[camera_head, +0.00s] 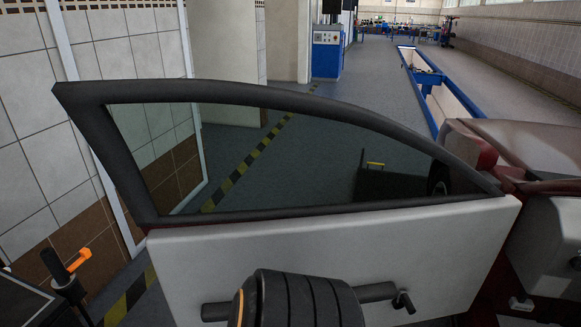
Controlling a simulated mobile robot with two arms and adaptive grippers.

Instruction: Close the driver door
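The driver door (335,262) stands open across the middle of the view, with its pale inner panel facing me. A dark frame surrounds its window (290,160), and the floor and wall show through the glass. A dark armrest bar (376,292) crosses the lower panel, with a small dark handle (403,303) at its right end. The red car body (516,135) is at the right, where the door's front end meets it. A black ribbed cylinder with an orange stripe, at bottom centre, hides part of the panel and armrest. I cannot make out either gripper's fingers.
A tiled wall (40,110) stands close on the left. A dark post with an orange lever (80,260) is at lower left. A blue cabinet (327,55) and a blue-edged floor pit (440,90) are farther back. Grey floor is open beyond the door.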

